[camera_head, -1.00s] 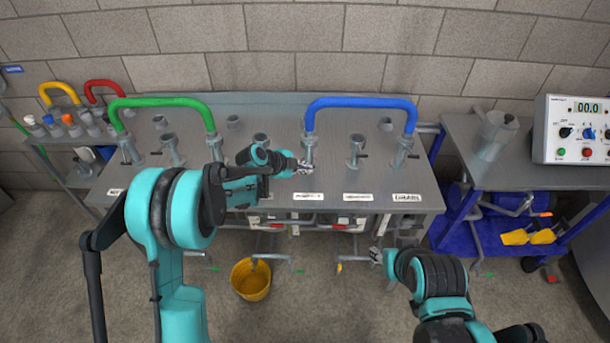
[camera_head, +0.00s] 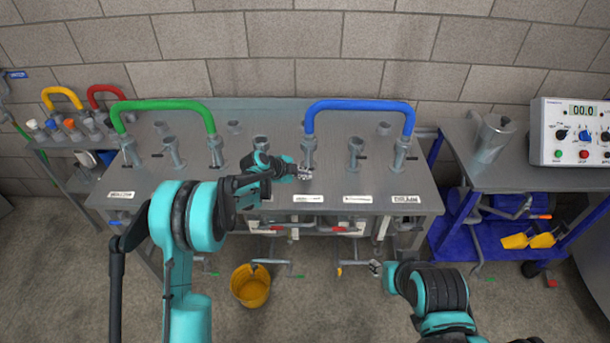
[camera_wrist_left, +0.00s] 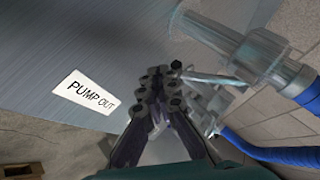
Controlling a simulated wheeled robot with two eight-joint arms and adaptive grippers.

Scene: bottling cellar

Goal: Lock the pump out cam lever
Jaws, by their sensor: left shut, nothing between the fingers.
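The pump out port (camera_head: 309,152) is a grey upright coupling at the left end of the blue hose (camera_head: 360,104). In the left wrist view the coupling (camera_wrist_left: 240,58) is at upper right, with a thin light cam lever (camera_wrist_left: 208,78) at its side. The "PUMP OUT" label (camera_wrist_left: 92,92) lies on the bench to the left. My left gripper (camera_head: 304,173) is shut and empty, just in front of the port. In the left wrist view its fingertips (camera_wrist_left: 164,78) are close beside the lever; I cannot tell if they touch. My right gripper (camera_head: 376,267) hangs below the bench front; its fingers are too small to read.
A green hose (camera_head: 162,104) joins two ports at left. Other bare ports, such as one right of the pump out port (camera_head: 355,153), stand on the bench (camera_head: 380,180). A yellow bucket (camera_head: 250,286) is on the floor. A control box (camera_head: 570,132) stands at right.

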